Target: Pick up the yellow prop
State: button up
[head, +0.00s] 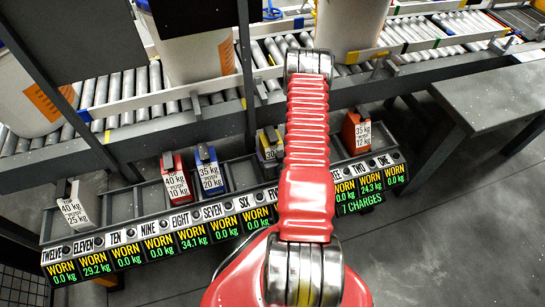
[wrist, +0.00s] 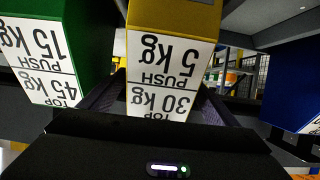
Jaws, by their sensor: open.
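The yellow prop (head: 268,140) stands in the slotted rack in the head view, just left of my red arm, which partly covers it. In the wrist view the yellow prop (wrist: 175,55) is close at top centre, its white label upside down and reading 5 kg and 30 kg. My gripper (wrist: 162,108) is open, with its dark jaws either side of the prop's lower label end in the picture. I cannot tell whether they touch it. In the head view my arm hides the gripper.
A green prop (wrist: 65,30) is close on the left in the wrist view, and a blue prop (wrist: 292,80) is farther right. The rack also holds a red prop (head: 174,174), a white one (head: 75,208) and an orange one (head: 356,131). A roller conveyor (head: 115,95) with pails runs behind.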

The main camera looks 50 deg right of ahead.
jog(key=shift+c, duration=0.5)
jog(key=c, duration=1.9)
jog(key=shift+r, duration=0.1)
grip_shut()
jog(key=shift+r, duration=0.1)
